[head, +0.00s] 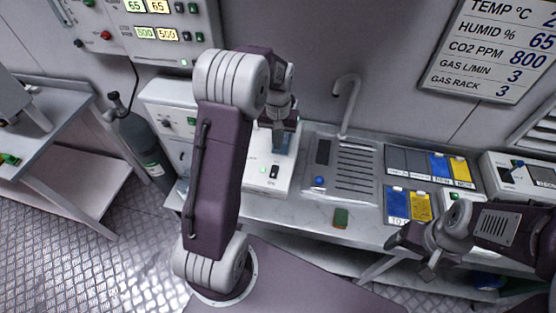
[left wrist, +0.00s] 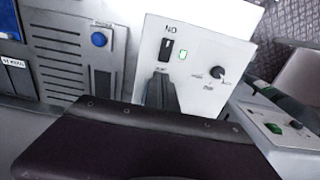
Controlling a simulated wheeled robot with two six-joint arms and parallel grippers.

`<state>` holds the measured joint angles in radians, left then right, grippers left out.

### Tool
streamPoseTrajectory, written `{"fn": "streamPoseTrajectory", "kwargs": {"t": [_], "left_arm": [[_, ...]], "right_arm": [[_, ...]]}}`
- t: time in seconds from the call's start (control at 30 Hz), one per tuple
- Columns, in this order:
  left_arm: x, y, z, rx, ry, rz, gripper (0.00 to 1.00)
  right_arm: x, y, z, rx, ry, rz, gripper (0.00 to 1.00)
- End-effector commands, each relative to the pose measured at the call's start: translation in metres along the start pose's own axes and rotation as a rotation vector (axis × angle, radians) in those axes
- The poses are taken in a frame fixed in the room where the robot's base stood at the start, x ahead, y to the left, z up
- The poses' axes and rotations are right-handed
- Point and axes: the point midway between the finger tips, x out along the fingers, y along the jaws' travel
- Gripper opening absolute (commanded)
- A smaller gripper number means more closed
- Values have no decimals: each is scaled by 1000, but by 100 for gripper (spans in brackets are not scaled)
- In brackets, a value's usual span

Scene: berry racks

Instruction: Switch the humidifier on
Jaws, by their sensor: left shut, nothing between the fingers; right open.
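The humidifier (head: 254,178) is a white box on the bench; I take it to be the same white panel (left wrist: 205,60) in the left wrist view, seen upside down. That panel has a black rocker switch (left wrist: 167,49) by an "ON" label, a bright green indicator (left wrist: 183,54) and a black knob (left wrist: 217,73). My left gripper (head: 279,118) is over the humidifier, shut and empty. In the left wrist view its dark fingers (left wrist: 160,88) lie just below the switch; contact cannot be told. My right gripper (head: 424,262) is open and empty at the bench's front right.
A grey drained plate (head: 352,182) with a blue button lies right of the humidifier, with a curved tap (head: 348,100) behind. A white unit (head: 165,98) and a gas cylinder (head: 142,145) stand left. Blue and yellow packets (head: 398,203) lie right. A small green-topped block (head: 340,217) sits near the front edge.

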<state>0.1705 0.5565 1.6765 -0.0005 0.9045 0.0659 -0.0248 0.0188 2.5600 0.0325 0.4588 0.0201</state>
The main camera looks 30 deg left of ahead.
Motion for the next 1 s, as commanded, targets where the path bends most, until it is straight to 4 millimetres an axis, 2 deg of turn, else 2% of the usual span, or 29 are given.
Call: {"fn": "streamPoseTrajectory", "kwargs": {"t": [0.2,0.4,0.6,1.0], "left_arm": [[49,0,1,0,-5,0,0],[81,0,1,0,-3,0,0],[94,0,0,0,1,0,0],[101,0,-1,0,0,0,0]], "right_arm": [[-1,0,0,0,0,0,76],[-4,0,0,0,0,0,76],[-5,0,0,0,0,0,76],[-3,0,0,0,0,0,76]]}}
